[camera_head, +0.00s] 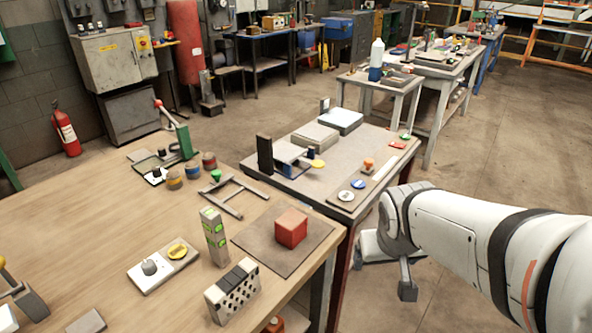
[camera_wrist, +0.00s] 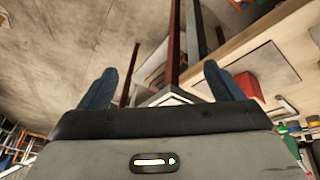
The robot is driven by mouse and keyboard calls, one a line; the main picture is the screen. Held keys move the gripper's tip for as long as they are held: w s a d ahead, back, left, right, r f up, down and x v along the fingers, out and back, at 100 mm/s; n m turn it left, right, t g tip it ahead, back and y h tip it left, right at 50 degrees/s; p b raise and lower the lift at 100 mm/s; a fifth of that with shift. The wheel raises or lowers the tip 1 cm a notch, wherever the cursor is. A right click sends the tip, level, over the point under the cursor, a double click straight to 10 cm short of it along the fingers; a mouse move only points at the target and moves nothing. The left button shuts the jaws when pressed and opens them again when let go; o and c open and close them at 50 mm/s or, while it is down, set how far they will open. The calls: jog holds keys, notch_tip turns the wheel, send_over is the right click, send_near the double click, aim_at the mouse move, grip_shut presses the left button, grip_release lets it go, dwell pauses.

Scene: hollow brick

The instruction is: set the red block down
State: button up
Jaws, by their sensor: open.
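The red block (camera_head: 291,227) rests on a dark square mat (camera_head: 263,257) near the right edge of the wooden table. My gripper (camera_wrist: 163,75) is open and empty in the wrist view, its two blue-grey fingers wide apart. In the head view my gripper (camera_head: 386,268) is off the table's right side, clear of the block. A red shape (camera_wrist: 249,85) beside the right finger in the wrist view may be the block; I cannot be sure.
A second table (camera_head: 240,167) with several items adjoins at the back. Floor is open at right.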

jog(key=w+f+n+t, duration=0.15)
jog(key=w+t, duration=0.25)
jog(key=w, duration=0.7)
jog(key=n+y, duration=0.8)
jog(key=y, duration=0.3)
send_near(294, 220)
jog(key=shift+t, duration=0.3)
jog(key=x, duration=0.4)
jog(key=shift+w+d+f, duration=0.15)
jog(key=shift+w+f, duration=0.2)
jog(key=shift+w, duration=0.2)
jog(key=shift+s+a+f+y, duration=0.1)
jog(key=shift+s+a+y, duration=0.2)
jog(key=shift+a+y, duration=0.25)
jog(key=x, duration=0.7)
jog(key=shift+w+a+f+b, duration=0.15)
jog(key=shift+a+f+b, duration=0.1)
jog(key=shift+f+b, duration=0.1)
jog(key=shift+c, duration=0.2)
jog(key=c, duration=1.2)
